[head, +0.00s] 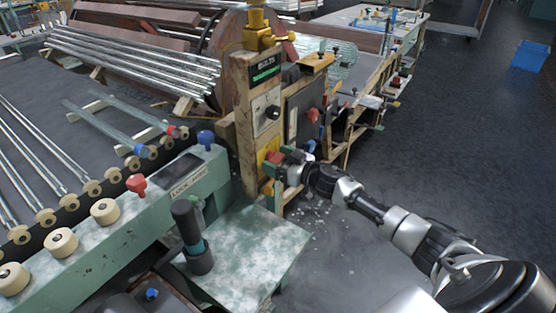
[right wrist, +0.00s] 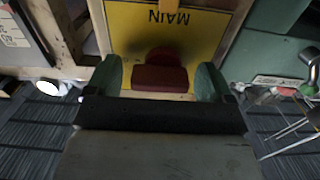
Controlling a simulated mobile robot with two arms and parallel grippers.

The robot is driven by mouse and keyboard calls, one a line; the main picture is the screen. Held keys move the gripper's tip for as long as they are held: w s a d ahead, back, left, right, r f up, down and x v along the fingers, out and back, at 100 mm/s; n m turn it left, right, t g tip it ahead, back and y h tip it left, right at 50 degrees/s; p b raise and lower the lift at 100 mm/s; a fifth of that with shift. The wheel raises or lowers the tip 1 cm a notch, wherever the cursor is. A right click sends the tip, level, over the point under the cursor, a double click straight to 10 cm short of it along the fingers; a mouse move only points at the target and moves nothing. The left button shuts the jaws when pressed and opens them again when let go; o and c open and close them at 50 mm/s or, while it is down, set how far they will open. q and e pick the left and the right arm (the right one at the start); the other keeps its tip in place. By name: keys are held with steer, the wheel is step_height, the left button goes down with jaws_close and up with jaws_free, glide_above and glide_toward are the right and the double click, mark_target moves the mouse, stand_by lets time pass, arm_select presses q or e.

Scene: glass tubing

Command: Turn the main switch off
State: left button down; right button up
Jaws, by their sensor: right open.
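The main switch is a red knob (right wrist: 158,72) on a yellow plate (right wrist: 200,20) marked "MAIN", which reads upside down in the right wrist view. In the head view the yellow plate (head: 263,158) sits low on a wooden post, partly hidden by my right gripper (head: 282,168). My right gripper, with green fingers, also shows in the right wrist view (right wrist: 159,80). It is open, with one finger on each side of the red knob and gaps between. My left gripper is not in view.
The wooden post (head: 243,125) carries a dial panel (head: 266,112) above the plate. A green lathe-like machine (head: 130,205) with rollers stands to the left, and a green-topped stand (head: 255,250) in front. Dark floor (head: 460,130) is free at the right.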

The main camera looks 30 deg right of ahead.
steer(key=c, duration=0.9)
